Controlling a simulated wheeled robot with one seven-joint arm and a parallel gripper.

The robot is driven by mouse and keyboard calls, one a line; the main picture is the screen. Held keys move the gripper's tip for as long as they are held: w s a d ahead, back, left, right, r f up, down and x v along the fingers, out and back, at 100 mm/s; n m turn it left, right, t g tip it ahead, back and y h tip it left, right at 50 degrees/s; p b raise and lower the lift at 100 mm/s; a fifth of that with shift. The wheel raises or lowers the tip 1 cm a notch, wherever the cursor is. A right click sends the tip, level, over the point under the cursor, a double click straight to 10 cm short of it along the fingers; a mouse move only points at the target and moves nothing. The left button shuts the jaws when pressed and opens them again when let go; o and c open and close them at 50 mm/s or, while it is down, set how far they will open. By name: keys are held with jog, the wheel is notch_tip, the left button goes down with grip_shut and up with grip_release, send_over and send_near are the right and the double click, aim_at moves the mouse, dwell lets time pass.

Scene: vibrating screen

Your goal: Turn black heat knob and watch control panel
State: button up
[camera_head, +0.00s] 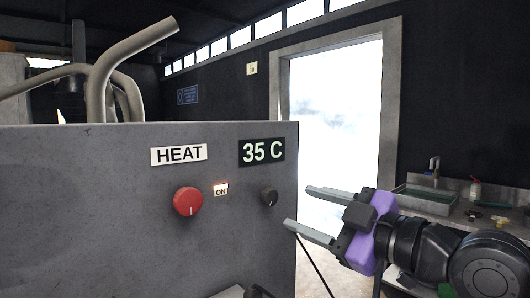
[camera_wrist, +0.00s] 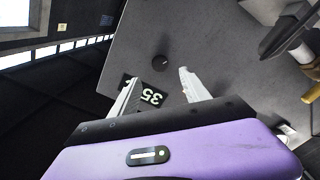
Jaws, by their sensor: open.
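Bent grey pipes (camera_head: 115,75) rise behind the panel. A bright doorway (camera_head: 335,120) stands behind my gripper. A counter with a sink (camera_head: 425,198) and a small bottle (camera_head: 475,188) is at the right. The space between my fingertips and the panel face looks clear.

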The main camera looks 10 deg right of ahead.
jog(key=shift+v, duration=2.2)
jog(key=m+p, duration=0.7)
jog(key=p, duration=0.5)
send_near(273, 197)
jog(key=x, duration=0.2)
jog(key=shift+x, duration=3.55)
